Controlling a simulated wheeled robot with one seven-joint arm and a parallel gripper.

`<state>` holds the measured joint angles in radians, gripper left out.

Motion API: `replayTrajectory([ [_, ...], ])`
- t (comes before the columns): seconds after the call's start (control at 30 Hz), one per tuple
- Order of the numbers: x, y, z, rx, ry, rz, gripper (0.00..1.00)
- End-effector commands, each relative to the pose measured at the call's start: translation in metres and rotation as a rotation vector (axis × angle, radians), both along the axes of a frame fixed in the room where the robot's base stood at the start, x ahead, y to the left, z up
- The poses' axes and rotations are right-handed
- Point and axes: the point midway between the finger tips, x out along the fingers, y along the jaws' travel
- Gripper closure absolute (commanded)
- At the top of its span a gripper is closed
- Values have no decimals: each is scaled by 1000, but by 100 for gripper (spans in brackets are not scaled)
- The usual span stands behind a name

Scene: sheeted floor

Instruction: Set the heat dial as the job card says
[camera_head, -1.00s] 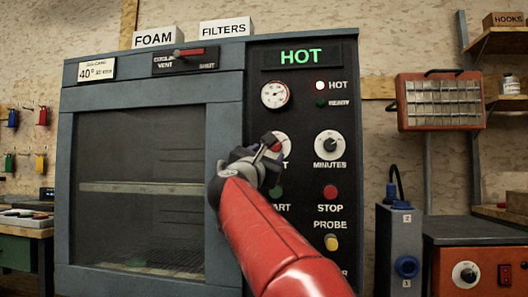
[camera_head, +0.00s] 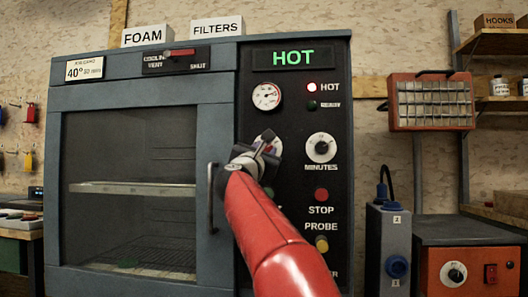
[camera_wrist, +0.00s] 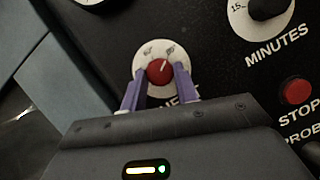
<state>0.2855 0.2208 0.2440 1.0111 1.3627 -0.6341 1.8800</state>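The heat dial (camera_wrist: 158,71) has a white scale plate and a red knob with a pale pointer line, tilted right of upright in the wrist view. Its lettering is mostly hidden by my gripper. My gripper (camera_wrist: 160,72) has its two purple fingers on either side of the red knob; I cannot tell whether they press on it. In the head view the dial (camera_head: 275,142) is partly covered by my gripper (camera_head: 266,140). The job card (camera_head: 85,69) is at the oven's upper left and reads 40° with smaller text that looks like 60 min.
The black panel also holds a gauge (camera_head: 266,96), the minutes dial (camera_head: 321,148), a red stop button (camera_head: 321,194) and a yellow probe button (camera_head: 321,243). The oven door handle (camera_head: 211,198) stands out left of my arm. The display (camera_head: 293,57) reads HOT.

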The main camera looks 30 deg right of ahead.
Motion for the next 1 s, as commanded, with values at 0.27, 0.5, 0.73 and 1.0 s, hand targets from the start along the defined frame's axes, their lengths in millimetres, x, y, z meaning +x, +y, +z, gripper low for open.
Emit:
replayTrajectory([
  [0.27, 0, 0, 0, -11, 8, 0, 93],
  [0.5, -1, -1, -1, -88, 59, -1, 93],
  [0.73, -2, -3, -1, -239, 162, -2, 93],
  [1.0, -4, -5, 1, -453, 307, -1, 93],
])
